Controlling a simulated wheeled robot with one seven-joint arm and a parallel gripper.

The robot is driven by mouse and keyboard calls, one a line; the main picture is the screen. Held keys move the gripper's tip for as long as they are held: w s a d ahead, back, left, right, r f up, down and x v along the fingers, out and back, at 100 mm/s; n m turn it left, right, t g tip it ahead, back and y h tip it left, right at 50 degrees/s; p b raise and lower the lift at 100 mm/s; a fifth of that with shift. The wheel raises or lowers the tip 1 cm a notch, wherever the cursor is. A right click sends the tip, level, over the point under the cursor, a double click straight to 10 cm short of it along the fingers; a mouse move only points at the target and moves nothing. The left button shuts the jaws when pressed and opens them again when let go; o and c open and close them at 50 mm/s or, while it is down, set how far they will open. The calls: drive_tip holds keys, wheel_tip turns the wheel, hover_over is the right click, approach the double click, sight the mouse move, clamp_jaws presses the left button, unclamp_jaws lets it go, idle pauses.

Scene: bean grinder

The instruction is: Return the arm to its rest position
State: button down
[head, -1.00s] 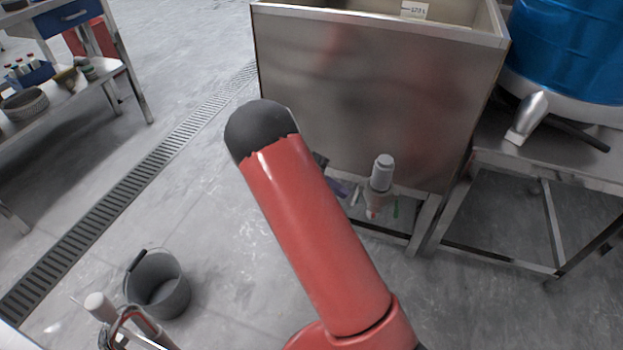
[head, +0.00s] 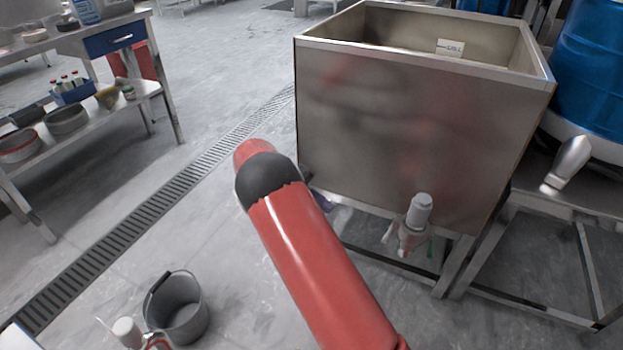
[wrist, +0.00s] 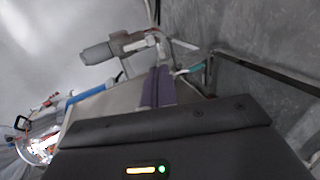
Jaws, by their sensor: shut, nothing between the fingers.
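My red arm with a black joint cap (head: 270,178) reaches up through the middle of the head view, in front of a steel tank (head: 400,130). My gripper (wrist: 158,82) shows in the wrist view as two purple fingers side by side, shut and empty. In the head view it is mostly hidden behind the arm; only a small purple bit shows beside the tank's lower left edge. The tank's tap with a grey cap (head: 419,210) is to the right of the arm, and it also shows in the wrist view (wrist: 100,52), apart from the fingers.
A grey bucket (head: 178,312) stands on the floor at lower left. A steel shelf table (head: 165,92) with trays is at upper left. A blue drum (head: 592,80) stands on a steel stand at right.

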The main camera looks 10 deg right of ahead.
drive_tip(key=s+d+r+n+t+y, duration=0.35)
drive_tip(key=s+r+t+y, duration=0.35)
drive_tip(key=s+r, duration=0.6)
drive_tip(key=s+a+r+n+t+y, duration=0.1)
drive_tip(key=s+r+n+t+y, duration=0.1)
drive_tip(key=s, duration=0.5)
drive_tip(key=s+a+r+n+t+y, duration=0.1)
drive_tip(key=s+t, duration=0.3)
drive_tip(key=s, duration=0.3)
drive_tip(key=shift+s+a+r+n+y, duration=0.3)
drive_tip(key=shift+a+r+n+y, duration=0.05)
drive_tip(key=shift+a+r+y, duration=0.05)
